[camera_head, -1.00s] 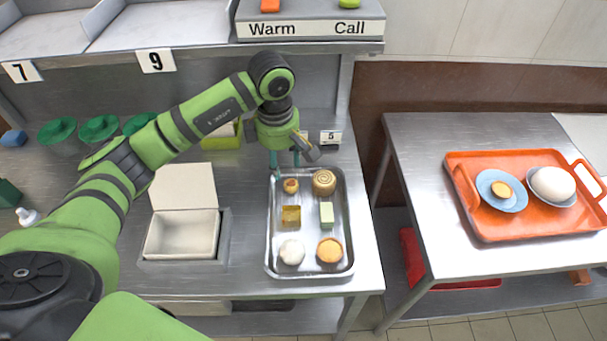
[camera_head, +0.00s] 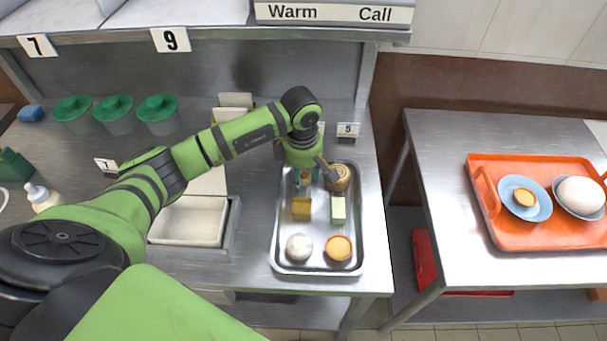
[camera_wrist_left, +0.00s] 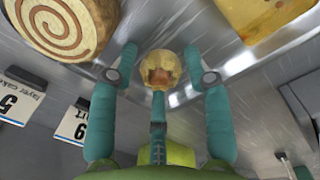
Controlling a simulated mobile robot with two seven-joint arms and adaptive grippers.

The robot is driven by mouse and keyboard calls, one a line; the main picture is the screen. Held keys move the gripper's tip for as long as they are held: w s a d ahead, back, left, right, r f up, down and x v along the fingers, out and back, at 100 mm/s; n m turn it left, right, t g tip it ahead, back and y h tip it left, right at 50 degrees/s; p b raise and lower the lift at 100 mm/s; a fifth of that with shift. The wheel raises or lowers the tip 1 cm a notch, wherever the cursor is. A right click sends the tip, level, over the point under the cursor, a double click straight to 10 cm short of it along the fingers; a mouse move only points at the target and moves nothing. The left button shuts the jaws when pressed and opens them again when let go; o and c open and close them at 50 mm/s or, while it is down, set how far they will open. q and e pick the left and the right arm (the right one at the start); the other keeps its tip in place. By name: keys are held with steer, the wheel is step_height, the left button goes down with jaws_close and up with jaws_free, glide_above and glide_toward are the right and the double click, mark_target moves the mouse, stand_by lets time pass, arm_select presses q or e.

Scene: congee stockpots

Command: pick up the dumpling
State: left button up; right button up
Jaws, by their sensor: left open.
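The dumpling (camera_wrist_left: 160,68), small, pale yellow and round with a reddish-brown top, is on the metal tray (camera_head: 275,236). My right gripper is not in view.
Close by on the tray are a swirl roll (camera_head: 340,176), a yellow cake (camera_head: 301,209), a green-topped block (camera_head: 338,210), a white bun (camera_head: 299,247) and a tart (camera_head: 338,248). A white open box (camera_head: 188,221) stands left. An orange tray (camera_head: 512,235) is on the right table.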

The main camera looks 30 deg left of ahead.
arm_select(q)
steer(key=c, duration=0.7)
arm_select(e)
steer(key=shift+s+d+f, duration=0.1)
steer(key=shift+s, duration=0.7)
arm_select(q)
steer(key=shift+r, duration=0.15)
